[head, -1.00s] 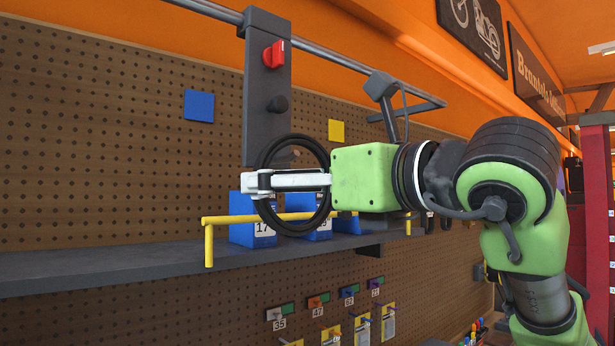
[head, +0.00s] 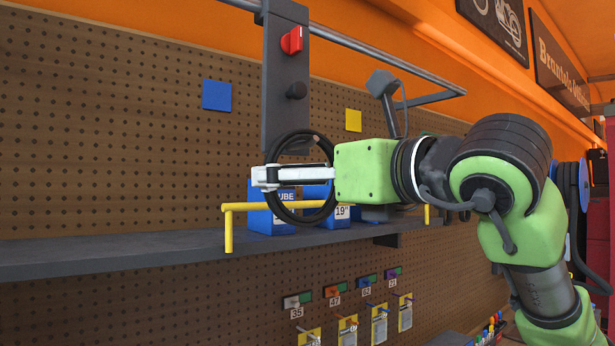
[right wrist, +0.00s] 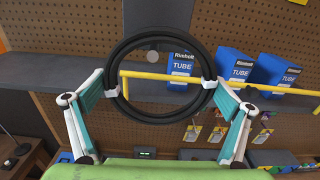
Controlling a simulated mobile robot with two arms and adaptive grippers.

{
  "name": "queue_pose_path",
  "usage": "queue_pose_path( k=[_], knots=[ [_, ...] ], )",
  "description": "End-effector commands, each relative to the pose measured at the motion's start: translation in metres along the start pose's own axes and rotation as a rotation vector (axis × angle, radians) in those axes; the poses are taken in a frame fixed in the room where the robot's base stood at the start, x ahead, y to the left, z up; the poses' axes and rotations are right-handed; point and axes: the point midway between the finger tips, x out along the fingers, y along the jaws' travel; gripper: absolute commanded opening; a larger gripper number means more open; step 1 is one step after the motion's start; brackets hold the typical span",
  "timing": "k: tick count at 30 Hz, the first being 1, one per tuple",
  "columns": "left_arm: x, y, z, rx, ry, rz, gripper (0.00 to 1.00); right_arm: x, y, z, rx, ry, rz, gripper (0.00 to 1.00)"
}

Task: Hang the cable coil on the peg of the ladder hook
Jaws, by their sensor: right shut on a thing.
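The cable coil is a black ring (head: 284,144), held upright by my right gripper (head: 265,178). In the right wrist view the two fingertips of the gripper (right wrist: 157,88) close on opposite sides of the coil (right wrist: 158,116). In the right wrist view a small round grey disc shows inside the ring. My left gripper is out of view.
A grey shelf (head: 130,257) with a yellow guard rail (head: 229,232) runs below and behind the coil. Blue tube boxes (right wrist: 235,66) stand on it. A pegboard (head: 120,130) backs everything. Small tagged hooks (head: 332,291) hang below the shelf.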

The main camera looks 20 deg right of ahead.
Motion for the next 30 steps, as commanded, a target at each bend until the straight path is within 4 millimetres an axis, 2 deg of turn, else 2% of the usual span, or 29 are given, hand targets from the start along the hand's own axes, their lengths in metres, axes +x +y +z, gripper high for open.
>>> queue_pose_path(
  k=[7,8,9,17,20,23,30],
  knots=[
    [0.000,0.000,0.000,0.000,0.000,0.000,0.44,0.000,0.000,0.001,0.000,-0.002,0.000,0.69],
    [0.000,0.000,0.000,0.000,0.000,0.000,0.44,0.000,0.000,0.001,0.000,-0.002,0.000,0.98],
    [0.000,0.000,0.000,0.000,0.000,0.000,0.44,0.000,0.000,0.001,0.000,-0.002,0.000,1.00],
    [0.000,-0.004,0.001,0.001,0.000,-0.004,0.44,-0.001,0.000,0.000,0.000,0.000,0.000,1.00],
    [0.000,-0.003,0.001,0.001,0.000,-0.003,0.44,-0.008,-0.001,0.001,0.000,-0.001,-0.001,1.00],
    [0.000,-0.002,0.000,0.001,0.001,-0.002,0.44,-0.024,-0.001,0.001,-0.002,-0.004,-0.002,1.00],
    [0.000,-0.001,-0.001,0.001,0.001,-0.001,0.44,-0.076,-0.001,0.001,-0.002,-0.004,-0.002,1.00]
  ],
)
